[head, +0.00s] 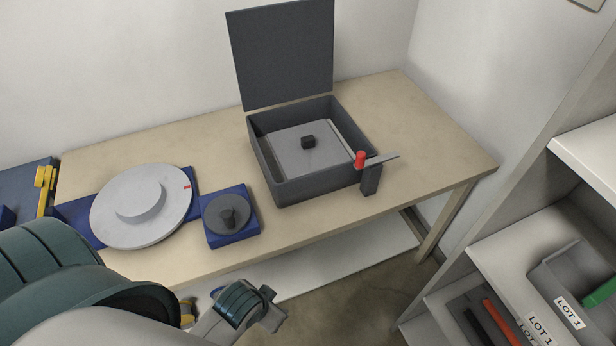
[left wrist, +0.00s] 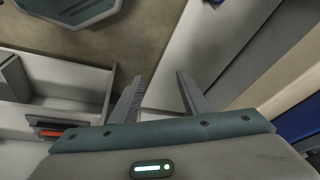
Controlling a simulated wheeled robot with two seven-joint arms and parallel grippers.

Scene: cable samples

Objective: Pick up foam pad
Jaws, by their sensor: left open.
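A light grey square pad with a small dark knob (head: 307,142), which looks like the foam pad, lies inside an open dark grey box (head: 319,188) on the table. The box's lid (head: 282,55) stands upright at its back. My left gripper (left wrist: 160,84) is open, with nothing between its fingers, in the left wrist view. In the head view my left arm reaches in low from the left, in front of the table and well away from the pad; its fingers are hard to make out there. The pad does not show in the left wrist view. My right gripper is not in view.
A red-topped clamp (head: 370,178) stands at the box's front right corner. A round grey platform (head: 140,222) and a blue block with a dark disc (head: 231,222) sit left of it. The table's right end (head: 430,150) is clear. Shelves with bins (head: 566,305) stand at right.

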